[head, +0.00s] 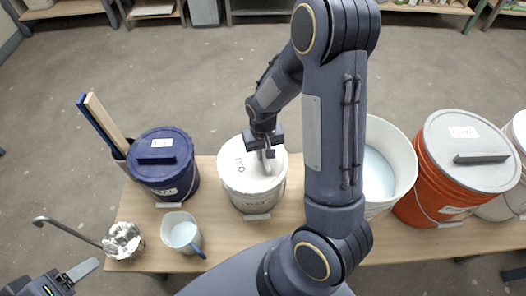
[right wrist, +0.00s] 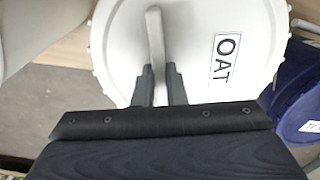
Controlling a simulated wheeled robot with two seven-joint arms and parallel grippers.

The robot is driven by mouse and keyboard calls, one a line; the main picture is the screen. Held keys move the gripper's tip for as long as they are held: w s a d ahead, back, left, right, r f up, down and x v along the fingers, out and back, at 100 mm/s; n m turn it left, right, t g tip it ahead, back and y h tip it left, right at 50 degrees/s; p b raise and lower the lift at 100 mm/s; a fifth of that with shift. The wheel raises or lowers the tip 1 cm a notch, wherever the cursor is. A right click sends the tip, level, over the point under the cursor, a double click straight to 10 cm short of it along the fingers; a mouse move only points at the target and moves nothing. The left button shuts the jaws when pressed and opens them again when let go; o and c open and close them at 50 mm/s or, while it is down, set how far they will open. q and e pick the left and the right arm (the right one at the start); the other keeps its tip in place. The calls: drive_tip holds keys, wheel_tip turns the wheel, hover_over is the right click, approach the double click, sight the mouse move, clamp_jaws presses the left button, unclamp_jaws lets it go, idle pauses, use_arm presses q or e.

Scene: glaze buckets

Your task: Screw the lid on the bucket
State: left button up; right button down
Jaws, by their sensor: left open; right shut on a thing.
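The white lid (head: 240,160), labelled OAT, sits on top of the white bucket (head: 252,203) at the middle of the bench. My right gripper (head: 266,155) comes from above and is shut on the lid's raised bar handle. In the right wrist view, the two fingers (right wrist: 159,85) flank the near end of the upright bar, and the lid (right wrist: 195,45) fills the upper middle. Whether the lid sits level on the rim is hard to tell. My left gripper (head: 72,280) is open and empty at the lower left, away from the bucket.
On the wooden bench (head: 207,190), a blue lidded bucket (head: 165,175) stands left, an open white bucket (head: 393,160) and an orange bucket (head: 440,190) right. A pitcher (head: 182,232) and a metal container with a ladle (head: 123,242) are at the front left.

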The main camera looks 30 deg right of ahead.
drive_tip(key=shift+f+b, duration=0.45)
idle(1.1)
idle(0.3)
drive_tip(key=c, duration=0.9)
unclamp_jaws()
drive_tip(key=shift+r+p, duration=2.85)
drive_tip(key=shift+r, duration=0.7)
